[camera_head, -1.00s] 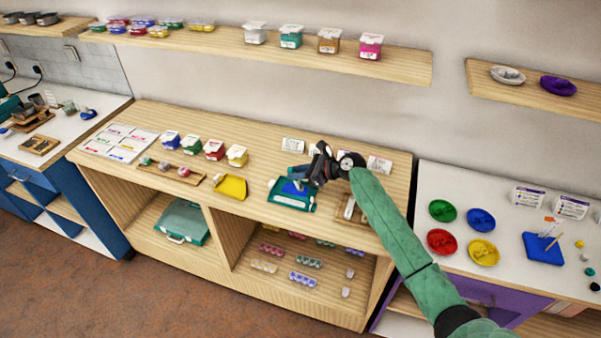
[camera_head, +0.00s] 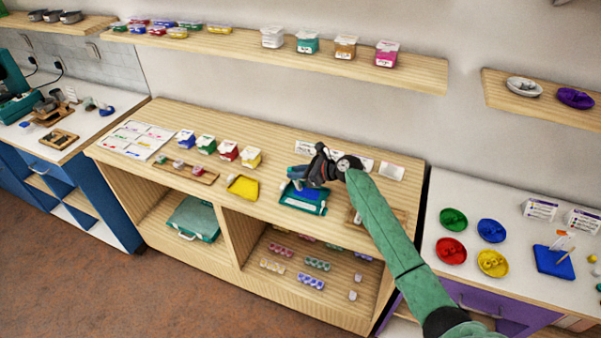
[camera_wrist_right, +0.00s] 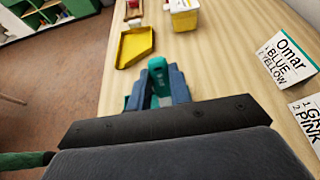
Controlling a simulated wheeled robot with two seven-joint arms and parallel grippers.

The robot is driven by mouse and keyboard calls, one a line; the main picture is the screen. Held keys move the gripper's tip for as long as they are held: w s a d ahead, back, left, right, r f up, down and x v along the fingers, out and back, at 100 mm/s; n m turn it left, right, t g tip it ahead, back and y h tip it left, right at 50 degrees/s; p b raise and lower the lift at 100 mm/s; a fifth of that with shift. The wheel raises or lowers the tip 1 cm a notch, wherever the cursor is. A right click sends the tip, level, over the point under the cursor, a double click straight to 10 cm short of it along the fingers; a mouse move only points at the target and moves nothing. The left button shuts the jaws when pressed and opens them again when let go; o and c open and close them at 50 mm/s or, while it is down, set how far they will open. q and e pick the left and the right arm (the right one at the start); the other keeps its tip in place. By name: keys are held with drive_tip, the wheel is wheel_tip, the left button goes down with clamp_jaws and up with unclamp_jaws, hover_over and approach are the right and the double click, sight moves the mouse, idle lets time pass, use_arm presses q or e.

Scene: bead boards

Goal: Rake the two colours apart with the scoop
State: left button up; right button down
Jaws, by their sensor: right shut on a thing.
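My right gripper (camera_head: 300,180) reaches in from the right over the back of the teal board (camera_head: 304,208) on the wooden bench. The board has a blue area in its middle; single beads and a second colour are too small to tell. In the right wrist view my right gripper (camera_wrist_right: 160,88) is shut on a teal piece (camera_wrist_right: 157,66), seemingly the scoop's handle. The scoop's lower end is hidden, and I cannot tell whether it touches the board. The board is mostly hidden there. My left gripper is not in view.
A yellow tray (camera_head: 243,187) lies left of the board and also shows in the right wrist view (camera_wrist_right: 135,45). Lidded tubs, including a yellow one (camera_head: 251,158), stand behind it. A wooden tray (camera_head: 358,215) is partly behind my arm.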

drive_tip(key=shift+a+r, duration=0.1)
drive_tip(key=shift+a, duration=0.1)
drive_tip(key=shift+s+d+p, duration=0.15)
drive_tip(key=shift+d+p, duration=0.3)
drive_tip(key=shift+d, duration=0.25)
drive_tip(key=shift+s+d+p, duration=0.2)
drive_tip(key=shift+d+p, duration=0.15)
drive_tip(key=shift+d, duration=0.2)
drive_tip(key=shift+s+d+p, duration=0.3)
drive_tip(key=shift+d+p, duration=0.2)
drive_tip(key=shift+d, duration=0.45)
drive_tip(key=shift+s+d+p, duration=0.2)
drive_tip(key=shift+d+p, duration=0.1)
drive_tip(key=shift+d, duration=0.3)
drive_tip(key=shift+s+d+p, duration=0.2)
drive_tip(key=shift+d+p, duration=0.1)
drive_tip(key=shift+d, duration=0.25)
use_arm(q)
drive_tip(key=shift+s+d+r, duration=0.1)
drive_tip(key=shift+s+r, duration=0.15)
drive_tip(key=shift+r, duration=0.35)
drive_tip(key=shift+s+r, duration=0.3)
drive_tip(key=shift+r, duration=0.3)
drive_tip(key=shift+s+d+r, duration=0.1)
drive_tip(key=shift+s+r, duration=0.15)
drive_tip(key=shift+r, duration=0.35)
use_arm(e)
drive_tip(key=shift+r, duration=2.4)
